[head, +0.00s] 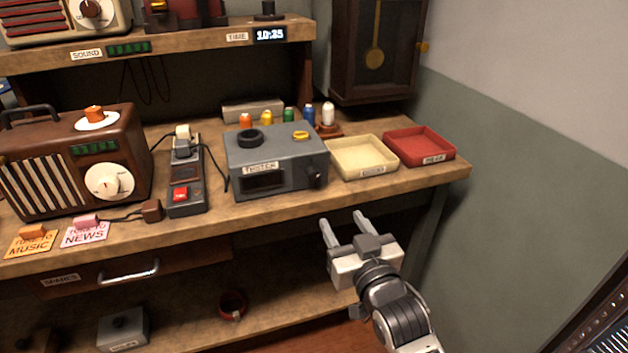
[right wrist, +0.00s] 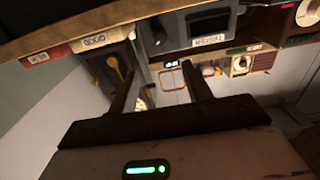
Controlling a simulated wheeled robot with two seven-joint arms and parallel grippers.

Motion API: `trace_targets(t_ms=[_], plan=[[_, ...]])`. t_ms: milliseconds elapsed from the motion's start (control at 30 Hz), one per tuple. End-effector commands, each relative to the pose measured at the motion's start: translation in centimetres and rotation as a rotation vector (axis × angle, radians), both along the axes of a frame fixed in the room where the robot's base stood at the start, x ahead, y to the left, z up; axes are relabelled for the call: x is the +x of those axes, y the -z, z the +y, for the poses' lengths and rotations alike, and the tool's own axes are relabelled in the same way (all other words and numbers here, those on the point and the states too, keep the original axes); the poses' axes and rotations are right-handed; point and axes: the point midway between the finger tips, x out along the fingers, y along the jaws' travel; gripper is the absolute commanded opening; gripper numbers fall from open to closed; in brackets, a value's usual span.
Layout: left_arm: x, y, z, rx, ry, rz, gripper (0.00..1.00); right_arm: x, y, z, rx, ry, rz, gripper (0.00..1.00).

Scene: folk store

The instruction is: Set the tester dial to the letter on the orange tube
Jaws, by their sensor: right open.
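The grey tester (head: 283,147) stands on the bench with a dark window and a label on its front. A black dial (head: 315,176) sits at the right end of that front; its setting is too small to read. A black round socket and a yellow ring are on the tester's top. The orange tube (head: 246,120) stands behind the tester, its lower part hidden; I cannot read a letter on it. My right gripper (head: 343,219) is open and empty, in front of the bench edge, below and right of the dial. The right wrist view shows the tester (right wrist: 207,22) beyond the open fingers (right wrist: 163,72).
Yellow, green, blue and white tubes stand right of the orange one. A cream tray (head: 361,172) and a red tray (head: 431,158) lie right of the tester. A switch box (head: 186,190) and a brown radio (head: 128,145) stand left. Space before the bench is free.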

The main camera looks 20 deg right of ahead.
Motion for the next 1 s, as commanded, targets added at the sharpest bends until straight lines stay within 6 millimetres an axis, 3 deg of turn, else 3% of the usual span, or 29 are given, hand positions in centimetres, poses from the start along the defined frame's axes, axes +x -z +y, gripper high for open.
trace_targets(t_ms=[600, 800, 1000], plan=[[0.0, 0.0, 0.0, 0.005, 0.004, 0.000, 0.36, 12.4, 0.0, 0.6, 0.002, -0.004, 0.003, 0.50], [0.1, -0.1, 0.0, 0.002, 0.003, -0.005, 0.36, 14.3, 0.1, 0.6, 0.001, -0.003, 0.005, 0.50], [0.2, -0.3, 0.0, 0.000, 0.003, -0.009, 0.36, 14.8, 0.1, 0.6, 0.001, -0.003, 0.005, 0.50]])
